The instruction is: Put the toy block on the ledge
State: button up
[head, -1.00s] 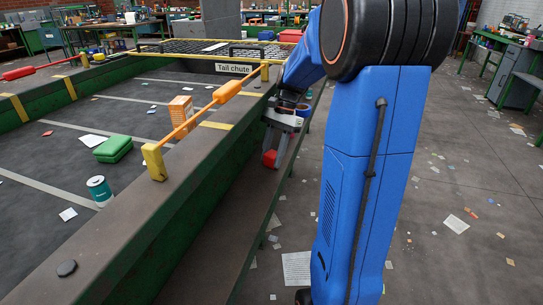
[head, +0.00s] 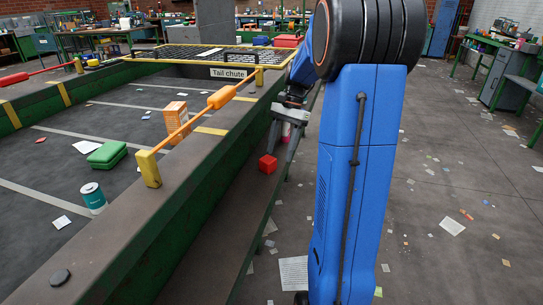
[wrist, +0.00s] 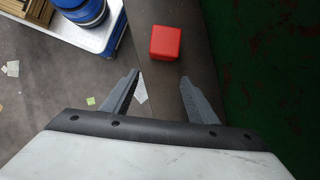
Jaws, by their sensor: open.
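The toy block is a red cube (head: 268,164) resting on the ledge (head: 215,240), the narrow dark shelf along the outer side of the belt's wall. In the wrist view the block (wrist: 165,43) sits on the brown strip of the ledge (wrist: 193,62), ahead of the fingertips. My gripper (head: 281,153) is at the far part of the ledge, just above and beside the block. In the wrist view my gripper (wrist: 160,82) has its two grey fingers spread, with nothing between them, and the block is clear of both.
The belt's wall (head: 170,195) runs beside the ledge on the left. The belt holds an orange box (head: 174,122), a green case (head: 106,154) and a teal can (head: 92,197). An orange-handled bar (head: 222,97) stands over the wall. A black puck (head: 60,277) lies on the wall top.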

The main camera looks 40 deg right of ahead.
jog(key=d, duration=0.1)
jog(key=w+d, duration=0.1)
jog(key=d, duration=0.3)
jog(key=shift+w+d, duration=0.25)
dwell(0.3)
